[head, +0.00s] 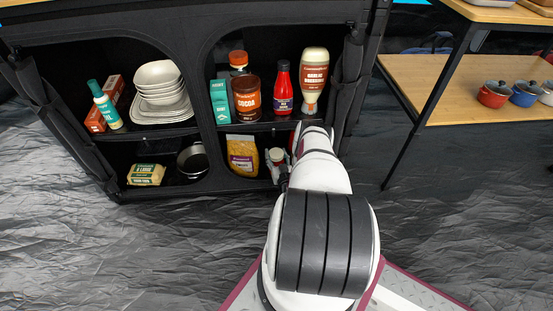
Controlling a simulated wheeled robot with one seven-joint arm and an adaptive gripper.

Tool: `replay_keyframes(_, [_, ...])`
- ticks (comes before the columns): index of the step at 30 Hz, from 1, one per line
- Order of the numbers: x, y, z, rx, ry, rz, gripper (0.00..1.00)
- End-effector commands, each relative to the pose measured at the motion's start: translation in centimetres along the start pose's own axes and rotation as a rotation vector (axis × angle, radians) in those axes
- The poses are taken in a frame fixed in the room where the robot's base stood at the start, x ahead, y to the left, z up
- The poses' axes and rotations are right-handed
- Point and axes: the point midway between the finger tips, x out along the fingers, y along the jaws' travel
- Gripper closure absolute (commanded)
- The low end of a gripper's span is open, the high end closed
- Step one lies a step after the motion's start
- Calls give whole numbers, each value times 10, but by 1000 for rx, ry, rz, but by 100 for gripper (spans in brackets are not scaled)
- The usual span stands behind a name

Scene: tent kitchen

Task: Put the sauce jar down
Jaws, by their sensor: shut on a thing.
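The sauce jar (277,155) shows as a small jar with a pale lid in the lower right compartment of the black cabinet, just right of a yellow pasta-like bag. My gripper (278,170) reaches into that compartment from the front and is shut on the jar. The jar looks upright. Its lower part is hidden by my gripper, and I cannot tell whether its base touches the shelf.
The yellow bag (242,156) stands close on the left. The left compartments hold bowls (158,78) and a dark pan (193,160). A wooden shelf rack (440,85) stands at right.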

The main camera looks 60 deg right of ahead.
Motion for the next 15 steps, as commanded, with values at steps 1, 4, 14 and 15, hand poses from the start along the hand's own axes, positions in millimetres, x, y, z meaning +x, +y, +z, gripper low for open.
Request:
replay_keyframes(1, [1,1,3,-1,6,0,100])
replay_keyframes(4, [2,1,3,-1,5,0,100])
replay_keyframes(14, [0,0,6,0,1,0,35])
replay_keyframes(15, [0,0,6,0,1,0,28])
